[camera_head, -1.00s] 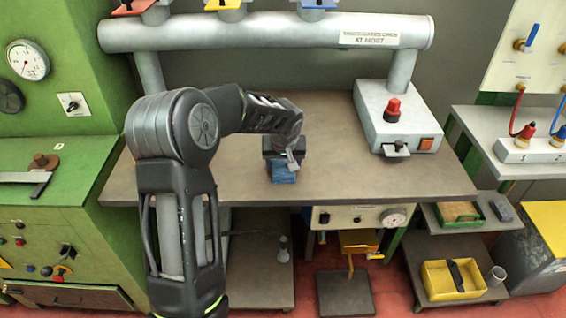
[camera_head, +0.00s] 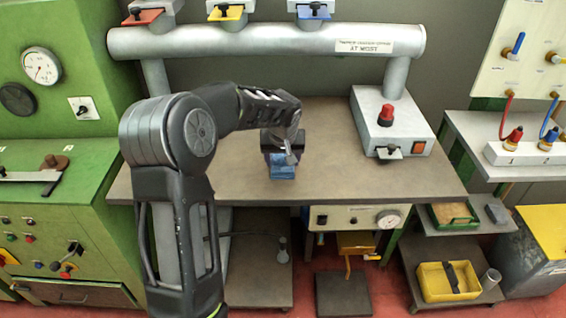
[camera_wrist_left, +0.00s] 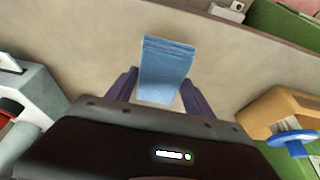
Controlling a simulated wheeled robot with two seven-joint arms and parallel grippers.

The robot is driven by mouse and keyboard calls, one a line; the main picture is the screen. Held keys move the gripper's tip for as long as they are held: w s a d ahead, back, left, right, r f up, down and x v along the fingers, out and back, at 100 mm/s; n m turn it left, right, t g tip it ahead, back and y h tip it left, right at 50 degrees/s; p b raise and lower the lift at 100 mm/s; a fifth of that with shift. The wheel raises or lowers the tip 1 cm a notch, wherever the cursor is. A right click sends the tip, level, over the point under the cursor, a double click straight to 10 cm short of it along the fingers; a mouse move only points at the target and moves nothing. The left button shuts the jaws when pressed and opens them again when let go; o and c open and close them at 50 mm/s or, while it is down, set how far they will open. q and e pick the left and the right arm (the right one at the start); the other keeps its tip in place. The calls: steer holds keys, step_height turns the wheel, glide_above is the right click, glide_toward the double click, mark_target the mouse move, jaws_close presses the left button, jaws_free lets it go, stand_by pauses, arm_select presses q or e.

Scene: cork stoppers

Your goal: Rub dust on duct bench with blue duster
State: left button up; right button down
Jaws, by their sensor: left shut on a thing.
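The blue duster (camera_head: 283,171) is a small folded blue block near the front edge of the duct bench (camera_head: 340,150). My left gripper (camera_head: 281,160) is shut on it and reaches over the bench from the left. In the left wrist view the duster (camera_wrist_left: 166,68) stands between the two dark fingers (camera_wrist_left: 160,92), over the brownish bench top (camera_wrist_left: 80,45). I cannot tell whether the duster touches the bench top. No dust can be made out on the bench. My right gripper is not in view.
A grey pipe (camera_head: 270,40) with red, yellow and blue valves runs along the bench's back. A grey box (camera_head: 390,125) with a red knob stands at the bench's right. Green cabinets (camera_head: 60,165) stand at the left. The bench middle is clear.

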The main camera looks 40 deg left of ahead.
arm_select(q)
steer(key=shift+r+p, duration=0.5)
steer(key=shift+r, duration=0.65)
steer(key=shift+f, duration=0.1)
